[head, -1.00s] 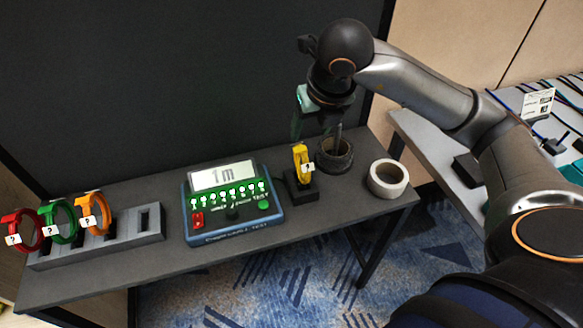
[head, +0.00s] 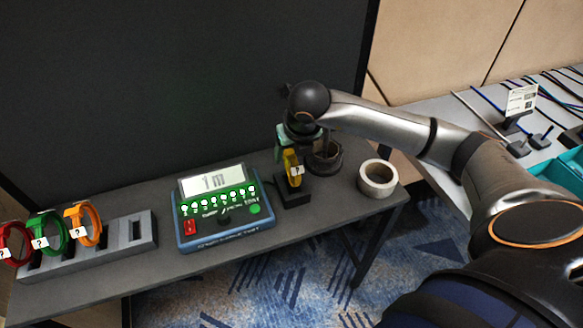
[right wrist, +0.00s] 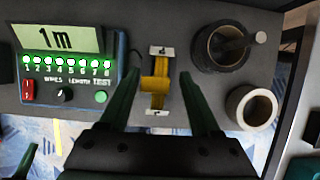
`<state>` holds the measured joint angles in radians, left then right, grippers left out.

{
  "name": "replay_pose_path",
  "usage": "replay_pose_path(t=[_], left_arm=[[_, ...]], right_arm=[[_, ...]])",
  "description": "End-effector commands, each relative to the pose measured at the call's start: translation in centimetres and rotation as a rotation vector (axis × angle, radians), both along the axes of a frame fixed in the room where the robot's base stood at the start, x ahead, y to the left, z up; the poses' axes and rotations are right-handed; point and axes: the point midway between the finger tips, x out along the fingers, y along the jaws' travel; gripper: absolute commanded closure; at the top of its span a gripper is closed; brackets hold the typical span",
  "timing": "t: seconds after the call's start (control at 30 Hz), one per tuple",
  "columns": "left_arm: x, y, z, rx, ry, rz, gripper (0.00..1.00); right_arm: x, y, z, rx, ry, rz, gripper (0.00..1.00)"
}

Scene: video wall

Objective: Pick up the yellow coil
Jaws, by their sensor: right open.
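The yellow coil (head: 291,162) stands upright on a small black stand on the grey table, beside the test device. It also shows in the right wrist view (right wrist: 154,88), with a white tag at each end. My right gripper (head: 291,139) is open and comes down from above at the coil, partly hiding it in the head view. In the right wrist view my right gripper (right wrist: 159,75) has one green finger on each side of the coil, with a gap on both sides.
The test device (head: 226,236) reads "1m". A grey rack (head: 126,231) with red, green and orange coils is at left. A black panel rises behind the table.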

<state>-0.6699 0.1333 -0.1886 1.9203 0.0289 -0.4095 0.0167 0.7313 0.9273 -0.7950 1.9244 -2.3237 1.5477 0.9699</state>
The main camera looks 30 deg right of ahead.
Motion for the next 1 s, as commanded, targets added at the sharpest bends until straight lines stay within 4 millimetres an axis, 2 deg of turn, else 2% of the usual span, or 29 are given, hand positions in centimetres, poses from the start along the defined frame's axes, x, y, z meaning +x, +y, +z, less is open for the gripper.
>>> replay_pose_path(t=[0.2, 0.73, 1.0], left_arm=[[-0.03, 0.02, -0.02, 0.000, 0.000, 0.000, 1.00], [-0.14, -0.11, 0.03, -0.002, 0.000, -0.001, 1.00], [-0.14, -0.17, 0.06, -0.004, 0.000, -0.002, 1.00]], right_arm=[[0.01, 0.02, -0.04, 0.001, 0.000, 0.000, 0.39], [-0.01, 0.00, 0.01, 0.001, 0.000, 0.000, 0.98], [-0.01, 0.00, 0.02, 0.001, 0.000, 0.000, 1.00]])
